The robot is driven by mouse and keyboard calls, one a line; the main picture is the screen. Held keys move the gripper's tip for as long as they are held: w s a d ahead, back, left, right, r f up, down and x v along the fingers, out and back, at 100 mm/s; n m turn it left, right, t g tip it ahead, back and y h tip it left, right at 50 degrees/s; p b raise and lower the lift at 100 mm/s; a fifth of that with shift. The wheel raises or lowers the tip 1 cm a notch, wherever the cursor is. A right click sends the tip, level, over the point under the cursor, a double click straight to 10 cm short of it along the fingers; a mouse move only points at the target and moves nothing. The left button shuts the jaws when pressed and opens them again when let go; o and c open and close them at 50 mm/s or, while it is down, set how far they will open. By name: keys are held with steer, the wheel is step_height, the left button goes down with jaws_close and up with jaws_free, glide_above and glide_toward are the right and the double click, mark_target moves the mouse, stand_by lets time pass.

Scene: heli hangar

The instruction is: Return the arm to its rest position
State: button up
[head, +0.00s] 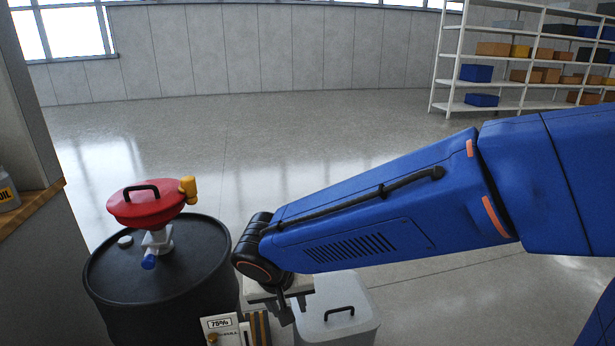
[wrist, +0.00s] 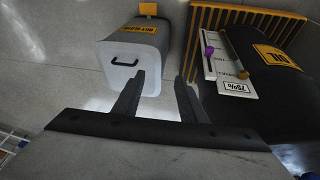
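My blue arm (head: 380,215) reaches from the right across the head view, its black wrist joint (head: 258,250) bent downward. My gripper (head: 285,309) hangs beside the black drum (head: 110,275), above the floor near a lidded grey-white bin (head: 355,322). In the wrist view, the two dark fingers of my gripper (wrist: 160,78) stand apart with nothing seen between them, so it is open. The bin (wrist: 128,72) and the drum (wrist: 245,105) lie beyond the fingertips. Parts of the bin are hidden behind my arm in the head view.
A red funnel (head: 140,208) with a black handle and yellow valve stands on the drum. A 75% gauge panel (head: 222,330) stands at its front. Shelves (head: 440,75) stand far back right. The floor behind is clear.

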steer(key=d+r+m, duration=0.1)
steer(key=d+r, duration=0.2)
steer(key=d, duration=0.7)
steer(key=d+r, duration=0.3)
steer(key=d, duration=0.7)
steer(key=s+d+y, duration=0.1)
steer(key=s+d, duration=1)
steer(key=d, duration=0.2)
steer(key=shift+s+d+r+m+t, duration=0.3)
steer(key=shift+r+t, duration=0.1)
steer(key=shift+r, duration=0.05)
